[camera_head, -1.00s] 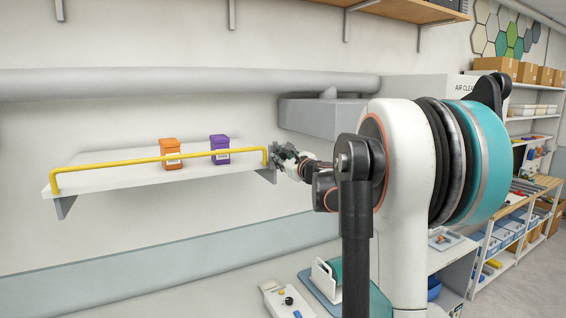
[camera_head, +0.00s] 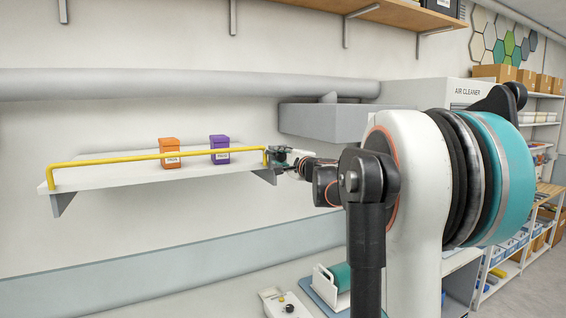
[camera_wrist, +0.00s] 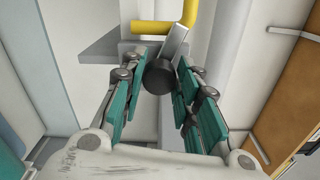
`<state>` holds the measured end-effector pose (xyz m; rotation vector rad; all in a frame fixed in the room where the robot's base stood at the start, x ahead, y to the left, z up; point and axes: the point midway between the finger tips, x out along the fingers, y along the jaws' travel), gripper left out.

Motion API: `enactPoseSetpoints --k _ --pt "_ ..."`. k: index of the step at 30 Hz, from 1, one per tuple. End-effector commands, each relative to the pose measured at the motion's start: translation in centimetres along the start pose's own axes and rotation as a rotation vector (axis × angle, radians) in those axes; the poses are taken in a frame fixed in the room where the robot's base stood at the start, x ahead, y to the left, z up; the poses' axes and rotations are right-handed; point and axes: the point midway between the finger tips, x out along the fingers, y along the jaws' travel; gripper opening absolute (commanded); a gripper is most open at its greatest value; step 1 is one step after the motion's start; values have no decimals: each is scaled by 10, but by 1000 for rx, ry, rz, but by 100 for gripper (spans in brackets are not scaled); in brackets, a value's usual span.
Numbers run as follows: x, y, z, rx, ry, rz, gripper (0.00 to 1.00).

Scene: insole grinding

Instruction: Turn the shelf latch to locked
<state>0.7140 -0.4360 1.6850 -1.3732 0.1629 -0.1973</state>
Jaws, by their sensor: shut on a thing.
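The shelf latch shows in the wrist view as a pale metal lever (camera_wrist: 174,43) with a dark round knob (camera_wrist: 159,76) at its near end. It sits at the right end of the white shelf (camera_head: 110,177), by the end of the yellow rail (camera_head: 150,157). The lever leans up and to the right in the wrist view. My gripper (camera_wrist: 158,84) has its teal pads on both sides of the knob and is shut on it. In the head view my gripper (camera_head: 279,157) hides the latch. No locked or unlocked marking is readable.
An orange box (camera_head: 170,153) and a purple box (camera_head: 219,150) stand on the shelf behind the rail. A grey duct housing (camera_head: 320,122) is on the wall right of the shelf. A table with a small control box (camera_head: 285,304) lies below.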

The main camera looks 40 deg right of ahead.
Motion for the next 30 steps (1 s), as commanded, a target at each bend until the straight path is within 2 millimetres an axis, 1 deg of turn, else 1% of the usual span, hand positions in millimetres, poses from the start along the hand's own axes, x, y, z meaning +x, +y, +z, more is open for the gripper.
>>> enactPoseSetpoints --k 6,15,21,30 --pt "0 2 0 -176 -1 1 5" --pt "0 2 0 -340 -1 1 5" --pt "0 2 0 -390 -1 1 5" --pt "0 2 0 -405 -1 1 5"
